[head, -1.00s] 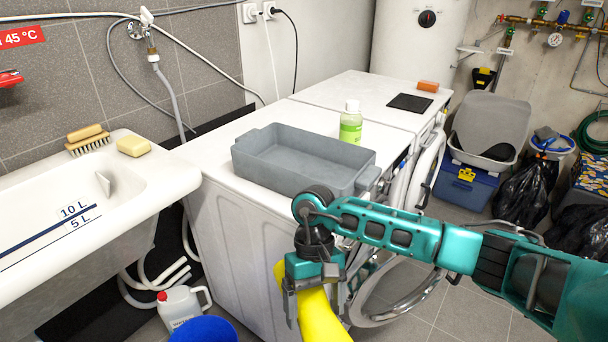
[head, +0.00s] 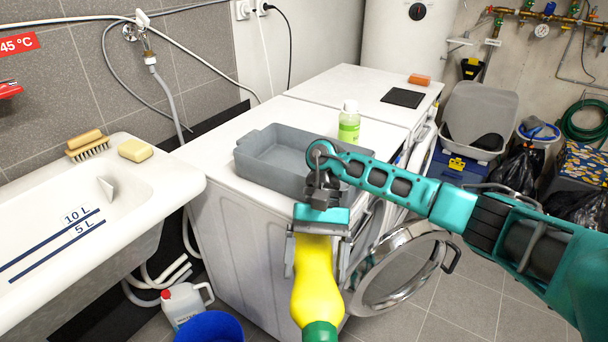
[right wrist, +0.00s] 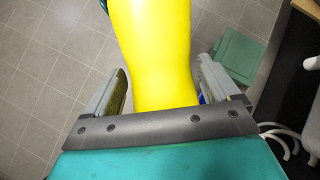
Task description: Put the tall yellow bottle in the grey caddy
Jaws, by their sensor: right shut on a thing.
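The tall yellow bottle (head: 316,280) is held in my right gripper (head: 318,240), in front of the washing machine. Its green end (head: 320,332) points down and toward the camera in the head view. In the right wrist view the yellow bottle (right wrist: 152,50) lies between the two fingers of my right gripper (right wrist: 160,90). The grey caddy (head: 268,173) stands on the white machine top, behind the gripper. The part of its inside that shows is empty; my right arm hides its right end. My left gripper is not in view.
The machine's round door (head: 402,268) hangs open beside my right gripper. A white sink (head: 150,185) is at left, with a white canister (head: 184,304) and blue bucket (head: 210,328) below.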

